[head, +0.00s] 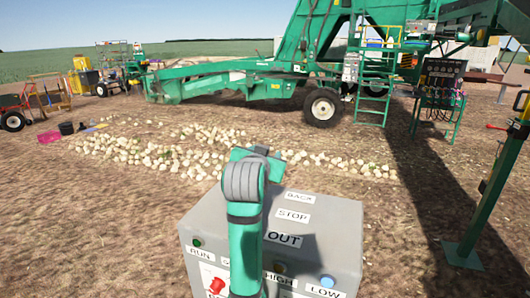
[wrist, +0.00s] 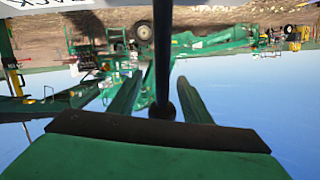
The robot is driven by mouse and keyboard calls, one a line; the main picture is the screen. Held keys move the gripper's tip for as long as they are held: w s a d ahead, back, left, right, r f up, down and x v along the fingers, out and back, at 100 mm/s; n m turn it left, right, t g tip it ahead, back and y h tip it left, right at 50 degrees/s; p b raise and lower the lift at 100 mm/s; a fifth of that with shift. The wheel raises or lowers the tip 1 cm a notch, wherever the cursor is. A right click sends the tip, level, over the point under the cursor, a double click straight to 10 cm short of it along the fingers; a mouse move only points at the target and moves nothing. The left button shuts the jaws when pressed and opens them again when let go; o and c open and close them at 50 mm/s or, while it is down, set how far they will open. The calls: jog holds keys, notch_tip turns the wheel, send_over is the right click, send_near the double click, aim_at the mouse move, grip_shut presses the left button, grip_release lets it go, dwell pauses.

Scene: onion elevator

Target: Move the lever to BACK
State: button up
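The grey control box (head: 340,225) stands in front of me in the head view. Its top carries the labels BACK (head: 299,197), STOP (head: 293,215) and OUT (head: 283,239) in a row. The lever is a thin black rod (wrist: 163,50) with a dark rounded end in the wrist view. My arm hides it in the head view, so I cannot tell which label it stands at. My gripper (wrist: 158,80) is open, its two green fingers on either side of the rod, with visible gaps. Its fingers are hidden in the head view.
The box front has a green button (head: 197,242), a red control (head: 220,285) and a blue button (head: 327,281), with RUN, HIGH and LOW labels. Beyond lie scattered onions (head: 160,155) and a large green elevator machine (head: 230,75). A green post (head: 495,190) stands at right.

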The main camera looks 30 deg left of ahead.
jog(key=shift+r, duration=0.15)
jog(key=v, duration=1.1)
jog(key=shift+a, duration=0.1)
